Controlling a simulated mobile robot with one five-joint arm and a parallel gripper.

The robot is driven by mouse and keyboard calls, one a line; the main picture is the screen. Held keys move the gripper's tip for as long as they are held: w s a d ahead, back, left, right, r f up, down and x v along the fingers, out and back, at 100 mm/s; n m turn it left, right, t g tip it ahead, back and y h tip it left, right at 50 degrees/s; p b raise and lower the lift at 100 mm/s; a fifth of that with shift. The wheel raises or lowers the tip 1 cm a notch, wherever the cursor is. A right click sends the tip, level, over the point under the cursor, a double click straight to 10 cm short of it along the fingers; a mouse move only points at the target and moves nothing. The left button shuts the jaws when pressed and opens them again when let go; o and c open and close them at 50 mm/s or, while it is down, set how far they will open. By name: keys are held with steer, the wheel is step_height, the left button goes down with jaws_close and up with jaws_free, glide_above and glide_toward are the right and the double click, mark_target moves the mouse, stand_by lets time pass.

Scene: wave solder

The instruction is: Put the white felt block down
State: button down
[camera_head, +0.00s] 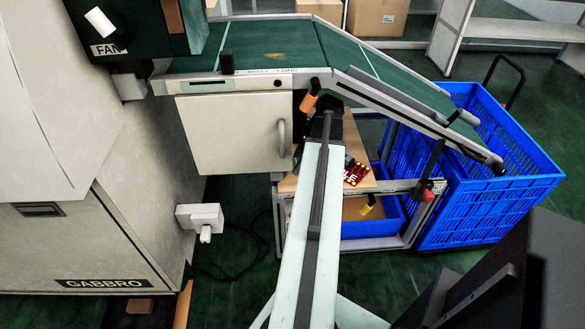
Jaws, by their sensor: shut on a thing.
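My arm reaches from the bottom of the view up to a wooden shelf (368,184) under the sloping conveyor. My gripper (327,118) is dark and small at the arm's far end, just above the back of this shelf. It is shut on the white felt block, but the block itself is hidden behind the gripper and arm. I cannot tell whether the block touches the shelf. No other white felt block is clearly visible.
A dark red piece with white letters (355,172) lies on the shelf right of my arm. An orange part (308,103) is beside the gripper. The green conveyor (270,45) overhangs. A white cabinet (232,135) stands left, a blue crate (480,205) right.

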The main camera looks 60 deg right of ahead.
step_height(320, 180, down, 3)
steer(key=shift+f+b, duration=0.2)
steer(key=shift+b, duration=1.05)
steer(key=shift+w+a+r, duration=0.1)
steer(key=shift+w+r, duration=0.05)
steer(key=shift+r, duration=0.1)
steer(key=shift+f, duration=0.2)
steer(key=c, duration=0.7)
jaws_free()
steer(key=shift+c, duration=0.2)
